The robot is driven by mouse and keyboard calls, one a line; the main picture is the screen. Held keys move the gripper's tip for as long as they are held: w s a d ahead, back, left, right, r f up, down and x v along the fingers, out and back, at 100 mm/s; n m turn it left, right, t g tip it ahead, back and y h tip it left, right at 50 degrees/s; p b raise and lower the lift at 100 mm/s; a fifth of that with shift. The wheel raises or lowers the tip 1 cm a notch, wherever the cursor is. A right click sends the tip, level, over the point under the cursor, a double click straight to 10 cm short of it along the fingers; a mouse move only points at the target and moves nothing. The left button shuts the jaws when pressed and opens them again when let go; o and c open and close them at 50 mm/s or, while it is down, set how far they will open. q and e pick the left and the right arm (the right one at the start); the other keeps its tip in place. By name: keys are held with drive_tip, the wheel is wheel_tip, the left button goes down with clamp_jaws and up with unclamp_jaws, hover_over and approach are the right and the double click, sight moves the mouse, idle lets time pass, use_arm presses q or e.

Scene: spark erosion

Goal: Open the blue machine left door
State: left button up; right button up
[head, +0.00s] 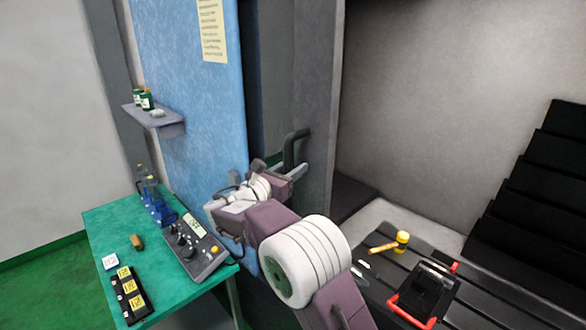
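The blue machine (190,90) stands upright left of centre, with a tall blue front panel. A grey door panel (318,90) stands to the right of the blue panel and carries a dark bent handle (291,148). My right gripper (278,170) is at the lower end of this handle. Its fingers look spread apart, one left of the handle and one by its lower end. I see no firm grip, and contact with the handle cannot be told. My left gripper is not in view.
The machine's interior is open at right, with a dark slotted bed (390,268), a yellow-headed hammer (392,243) and a red-and-black box (425,290). A green table (105,225) at left holds a control box (188,250) and blue bottles (157,203). A small shelf (160,120) juts out above.

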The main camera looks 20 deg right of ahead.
drive_tip(key=shift+s+d+r, duration=0.1)
drive_tip(key=shift+s+r, duration=0.05)
drive_tip(key=b+v, duration=0.3)
drive_tip(key=v, duration=0.6)
drive_tip(key=shift+b, duration=0.3)
